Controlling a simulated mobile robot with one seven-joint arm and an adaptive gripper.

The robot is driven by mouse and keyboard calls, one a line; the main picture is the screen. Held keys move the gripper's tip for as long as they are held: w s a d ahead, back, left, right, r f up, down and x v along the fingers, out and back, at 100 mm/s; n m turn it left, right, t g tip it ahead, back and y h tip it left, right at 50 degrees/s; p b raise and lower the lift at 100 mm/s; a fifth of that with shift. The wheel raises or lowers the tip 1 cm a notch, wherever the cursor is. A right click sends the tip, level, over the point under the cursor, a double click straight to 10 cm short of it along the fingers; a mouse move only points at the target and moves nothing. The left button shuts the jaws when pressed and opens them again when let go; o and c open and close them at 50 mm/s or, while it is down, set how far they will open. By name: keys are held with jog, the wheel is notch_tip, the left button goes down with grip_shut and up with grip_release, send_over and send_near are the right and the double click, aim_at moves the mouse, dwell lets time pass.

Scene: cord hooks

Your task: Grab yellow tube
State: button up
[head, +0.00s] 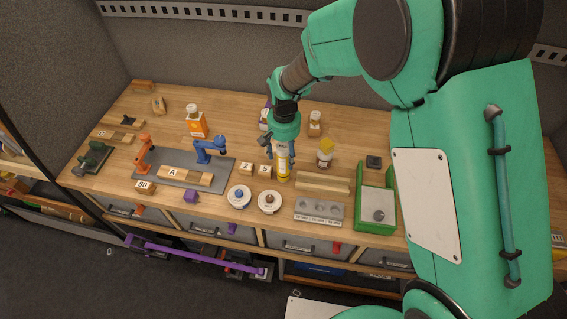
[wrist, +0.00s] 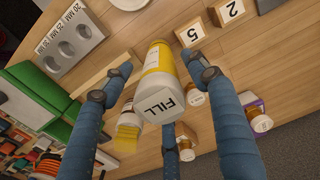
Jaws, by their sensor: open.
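The yellow tube (head: 283,171) stands on the wooden workbench (head: 232,122), yellow and white, directly below my gripper (head: 280,151). In the wrist view the tube (wrist: 158,58) has a yellow band and a pale square end marked FILL facing the camera. My gripper (wrist: 156,66) is open, with blue fingers on both sides of the tube and a third finger lower in the picture. Gaps show between the tube and the side fingers, so they do not appear to touch it. The tube's base is hard to see.
Blocks marked 2 and 5 (head: 264,170) stand just left of the tube. A yellow-topped bottle (head: 325,152) stands to its right, and two round discs (head: 269,202) lie in front. A green box (head: 376,210) and a grey holed block (head: 319,211) are further right.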

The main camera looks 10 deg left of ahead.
jog(key=shift+f, duration=0.1)
jog(key=shift+s+f, duration=0.15)
jog(key=shift+f, duration=2.35)
grip_shut()
